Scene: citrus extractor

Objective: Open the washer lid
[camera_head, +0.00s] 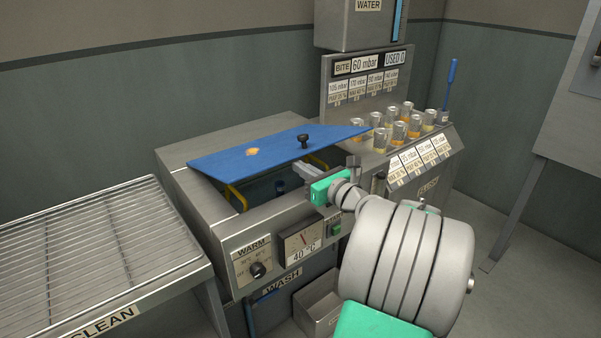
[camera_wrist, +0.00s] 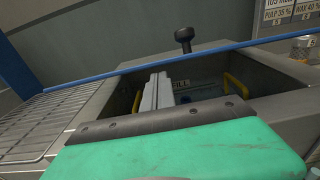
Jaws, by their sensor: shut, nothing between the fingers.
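The washer lid (camera_head: 265,152) is a blue flat panel with a black knob (camera_head: 304,141) and an orange mark on top. It is raised and tilted over the washer (camera_head: 190,160), with a dark gap along its front side. The lid's blue edge also shows in the wrist view (camera_wrist: 130,66), with the knob (camera_wrist: 183,38) above it. My gripper (camera_head: 302,172) is at the front of the opening, below the lid's front edge, with its fingers shut and empty. The fingers show in the wrist view (camera_wrist: 158,88) pointing into the opening. I cannot tell whether they touch the lid.
A wire rack marked CLEAN (camera_head: 90,250) stands to the left. Several glass jars (camera_head: 399,128) stand on the sloped panel to the right, beside a blue-handled tool (camera_head: 449,85). The washer's front has a WARM dial (camera_head: 257,269) and a gauge (camera_head: 303,244). Yellow bars (camera_head: 236,196) show inside the opening.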

